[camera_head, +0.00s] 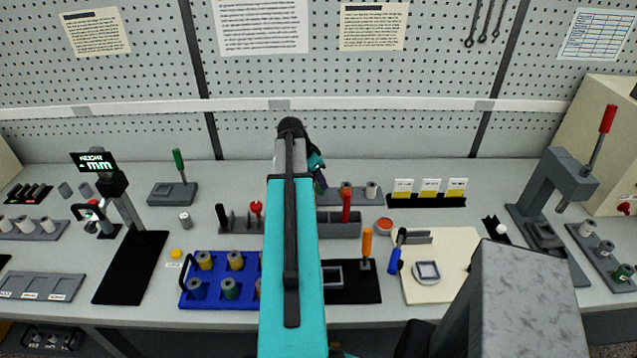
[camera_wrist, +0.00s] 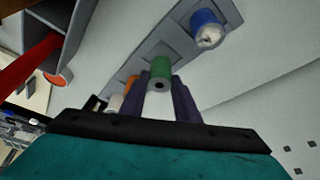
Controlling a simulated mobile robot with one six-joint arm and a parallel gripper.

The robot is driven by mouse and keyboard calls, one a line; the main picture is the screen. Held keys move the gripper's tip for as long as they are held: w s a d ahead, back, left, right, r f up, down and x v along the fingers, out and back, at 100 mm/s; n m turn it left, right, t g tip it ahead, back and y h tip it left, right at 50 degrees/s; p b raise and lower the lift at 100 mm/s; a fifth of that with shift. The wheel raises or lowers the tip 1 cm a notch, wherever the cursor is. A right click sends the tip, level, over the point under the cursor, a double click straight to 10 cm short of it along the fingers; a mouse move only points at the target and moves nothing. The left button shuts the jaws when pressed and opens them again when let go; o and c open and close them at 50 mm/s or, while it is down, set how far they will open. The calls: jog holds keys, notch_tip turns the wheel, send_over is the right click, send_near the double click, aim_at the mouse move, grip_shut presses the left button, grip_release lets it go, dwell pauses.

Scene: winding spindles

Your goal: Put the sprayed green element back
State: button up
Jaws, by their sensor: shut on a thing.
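The green element (camera_wrist: 159,68) is a small spool with a dark hole in its end, between the two dark fingers of my gripper (camera_wrist: 172,92) in the wrist view. My gripper is shut on it. It is over or at the grey rack (camera_wrist: 180,45), between a blue element (camera_wrist: 207,29) and an orange element (camera_wrist: 132,82); I cannot tell whether it touches the rack. A white element (camera_wrist: 116,102) is beyond the orange one. In the head view my arm hides the green element and my fingers; the rack's white element (camera_head: 371,189) shows right of it.
A blue tray (camera_head: 184,300) with several spools, one green-topped, stands front left of my arm. A grey bin (camera_head: 338,229) with a red-handled tool (camera_head: 346,206) and a red dish (camera_head: 384,226) lie near the rack. Yellow-labelled cards (camera_head: 430,190) stand to its right.

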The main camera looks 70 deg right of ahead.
jog(key=shift+f, duration=0.9)
jog(key=shift+f, duration=0.15)
jog(key=o, duration=1)
jog(key=shift+o, duration=0.2)
jog(key=shift+r, duration=0.25)
jog(key=b+v, duration=0.3)
jog(key=v, duration=0.8)
jog(key=shift+a+r, duration=0.2)
jog(key=shift+r, duration=0.15)
jog(key=shift+w, duration=0.1)
jog(key=shift+w, duration=0.1)
